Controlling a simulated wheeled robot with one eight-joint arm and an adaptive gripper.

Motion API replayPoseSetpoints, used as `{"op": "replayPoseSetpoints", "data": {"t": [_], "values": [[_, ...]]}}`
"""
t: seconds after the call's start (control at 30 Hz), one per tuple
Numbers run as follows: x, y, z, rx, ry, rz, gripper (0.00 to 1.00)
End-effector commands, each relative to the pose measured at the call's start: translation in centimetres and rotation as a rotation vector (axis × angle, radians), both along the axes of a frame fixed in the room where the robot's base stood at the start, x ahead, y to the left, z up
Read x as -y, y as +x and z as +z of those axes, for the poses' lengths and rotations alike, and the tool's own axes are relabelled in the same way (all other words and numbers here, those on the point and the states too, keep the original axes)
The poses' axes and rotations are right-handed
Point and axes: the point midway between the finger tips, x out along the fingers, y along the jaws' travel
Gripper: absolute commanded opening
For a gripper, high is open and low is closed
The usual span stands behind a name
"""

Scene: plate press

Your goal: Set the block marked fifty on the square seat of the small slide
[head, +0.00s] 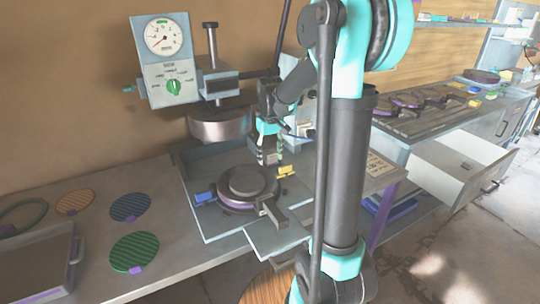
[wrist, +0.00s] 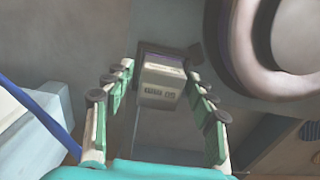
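The block marked fifty (wrist: 161,84) is a small grey block in the wrist view, with its "50 mm" lettering upside down. It lies between the fingertips of my gripper (wrist: 160,74), with a narrow gap showing on each side. The gripper is open. A dark square piece (wrist: 170,52) shows just behind the block; I cannot tell whether it is the slide's seat. In the head view my gripper (head: 270,157) points down behind the round plate stack on the press, and I cannot make out the block there.
The press's round head (head: 219,126) hangs left of my gripper. The plate stack (head: 247,184) stands on the press base, between a blue tab (head: 204,197) and a yellow tab (head: 286,171). Coloured discs (head: 133,251) lie on the left bench. A drawer (head: 459,165) stands open at right.

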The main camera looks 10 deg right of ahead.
Motion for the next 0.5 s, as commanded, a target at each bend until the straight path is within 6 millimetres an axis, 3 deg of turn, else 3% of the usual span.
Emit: {"op": "replayPoseSetpoints", "data": {"t": [0.27,0.5], "values": [[0.0,0.0,0.7,0.000,0.000,0.000,0.56],[0.0,0.0,4.8,0.000,0.000,0.000,0.56]]}}
